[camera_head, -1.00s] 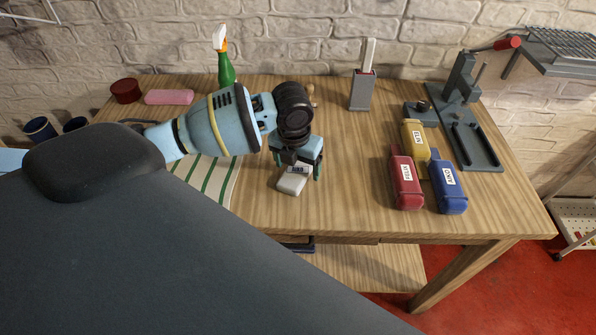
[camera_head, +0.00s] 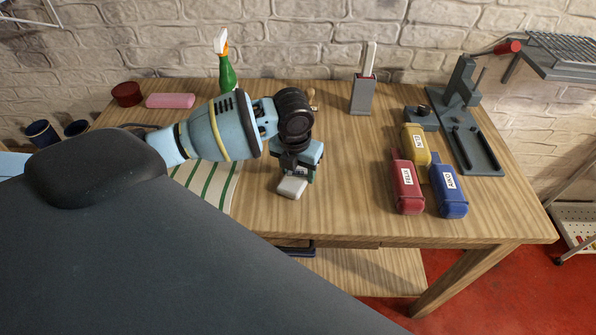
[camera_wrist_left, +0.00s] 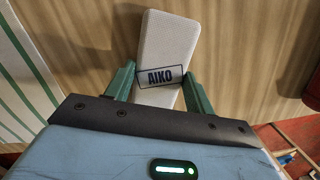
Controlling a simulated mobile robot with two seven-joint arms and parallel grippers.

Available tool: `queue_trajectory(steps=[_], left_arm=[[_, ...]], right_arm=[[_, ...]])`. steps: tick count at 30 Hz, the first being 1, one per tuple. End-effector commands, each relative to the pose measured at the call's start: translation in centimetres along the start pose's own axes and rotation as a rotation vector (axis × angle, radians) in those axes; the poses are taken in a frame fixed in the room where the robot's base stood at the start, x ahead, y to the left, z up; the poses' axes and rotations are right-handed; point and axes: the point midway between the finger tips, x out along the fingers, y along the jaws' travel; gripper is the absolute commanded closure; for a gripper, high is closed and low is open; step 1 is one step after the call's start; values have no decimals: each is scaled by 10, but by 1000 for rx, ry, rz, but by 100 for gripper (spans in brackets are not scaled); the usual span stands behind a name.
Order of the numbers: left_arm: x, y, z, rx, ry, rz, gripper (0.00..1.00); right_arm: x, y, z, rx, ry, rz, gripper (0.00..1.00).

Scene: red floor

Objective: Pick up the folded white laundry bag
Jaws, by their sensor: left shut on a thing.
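The folded white laundry bag (camera_head: 292,187) is a small pale block near the middle of the wooden table. In the left wrist view the bag (camera_wrist_left: 168,40) has a textured surface and a label reading AIKO. My left gripper (camera_head: 297,176) points down over it and is shut on it, with one green finger on each side in the wrist view (camera_wrist_left: 160,88). The bag's near end is hidden under the gripper there. In the head view the gripper covers the bag's far part and its label. I cannot tell whether the bag is clear of the table. My right gripper is not in view.
A striped cloth (camera_head: 213,185) lies left of the bag. Red (camera_head: 407,190), yellow (camera_head: 415,142) and blue (camera_head: 449,190) labelled cases lie to the right. A grey holder (camera_head: 362,96), a green bottle (camera_head: 227,75) and a pink block (camera_head: 170,100) stand farther back. Bare wood lies between gripper and cases.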

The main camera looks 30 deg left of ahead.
Motion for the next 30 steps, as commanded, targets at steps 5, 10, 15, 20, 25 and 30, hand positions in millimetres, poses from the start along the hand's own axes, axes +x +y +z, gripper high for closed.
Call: queue_trajectory(steps=[5,10,15,20,25,30], left_arm=[[-13,0,3,1,-4,-1,70],[-36,0,6,0,-4,0,70],[-40,24,-26,-1,1,5,70],[-48,47,-59,-1,1,5,70],[-55,68,-89,0,3,5,70],[-60,82,-108,-1,2,4,70]], right_arm=[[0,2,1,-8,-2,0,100],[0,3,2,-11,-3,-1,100],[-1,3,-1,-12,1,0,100],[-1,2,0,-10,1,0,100],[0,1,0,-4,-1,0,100],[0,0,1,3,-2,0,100]])
